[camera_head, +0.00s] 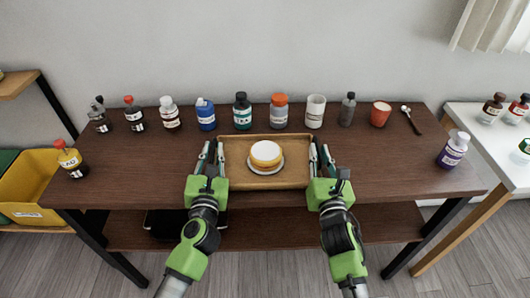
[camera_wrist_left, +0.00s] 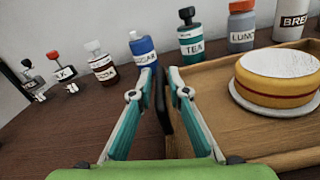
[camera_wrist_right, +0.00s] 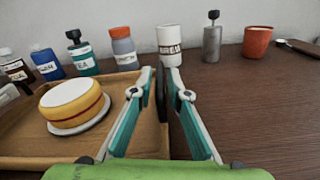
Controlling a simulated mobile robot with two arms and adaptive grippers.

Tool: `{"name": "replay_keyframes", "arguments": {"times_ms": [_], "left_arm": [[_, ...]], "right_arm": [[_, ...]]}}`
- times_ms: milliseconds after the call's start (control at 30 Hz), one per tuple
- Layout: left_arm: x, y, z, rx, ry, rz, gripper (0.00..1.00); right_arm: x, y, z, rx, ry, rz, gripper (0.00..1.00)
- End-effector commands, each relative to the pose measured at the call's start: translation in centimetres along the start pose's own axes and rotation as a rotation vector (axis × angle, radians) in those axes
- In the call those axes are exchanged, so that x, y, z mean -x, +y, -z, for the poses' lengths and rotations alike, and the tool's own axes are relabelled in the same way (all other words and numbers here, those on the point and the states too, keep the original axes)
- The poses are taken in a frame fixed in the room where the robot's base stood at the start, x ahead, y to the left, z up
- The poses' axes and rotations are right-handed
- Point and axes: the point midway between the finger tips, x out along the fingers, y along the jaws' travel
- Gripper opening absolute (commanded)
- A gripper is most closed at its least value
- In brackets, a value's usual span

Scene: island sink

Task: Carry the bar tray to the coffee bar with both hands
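The bar tray (camera_head: 234,183) is a light wooden tray with raised walls, lying on the brown table near its front edge. A round yellow cake (camera_head: 266,153) with a white top sits on a plate in it. My left gripper (camera_head: 212,153) is at the tray's left wall, and the left wrist view shows its fingers (camera_wrist_left: 161,72) close together around a dark piece at that side. My right gripper (camera_head: 320,153) is likewise at the right wall, its fingers (camera_wrist_right: 160,70) either side of it. The exact finger contact is partly hidden.
Several labelled bottles and jars line the table (camera_head: 130,170) behind the tray. A red cup (camera_head: 380,114) and a spoon (camera_head: 411,120) are at right, a purple bottle (camera_head: 453,149) at the right edge. A white table (camera_head: 490,145) with bottles stands right; a yellow bin (camera_head: 30,185) stands left.

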Motion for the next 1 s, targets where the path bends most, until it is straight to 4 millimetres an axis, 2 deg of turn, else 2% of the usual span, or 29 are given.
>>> {"name": "replay_keyframes", "arguments": {"times_ms": [333, 467, 1000], "left_arm": [[0.1, 0.0, -0.1, 0.000, 0.000, 0.000, 0.24], [0.8, 0.0, -0.1, 0.001, 0.001, 0.001, 0.24], [10.3, 0.0, -0.1, 0.000, 0.002, 0.001, 0.24]], "right_arm": [[0.0, 0.0, -0.1, 0.000, 0.000, 0.000, 0.24], [0.0, 0.0, -0.1, 0.000, 0.000, 0.000, 0.24], [0.0, 0.0, -0.1, 0.000, 0.000, 0.000, 0.24]]}}
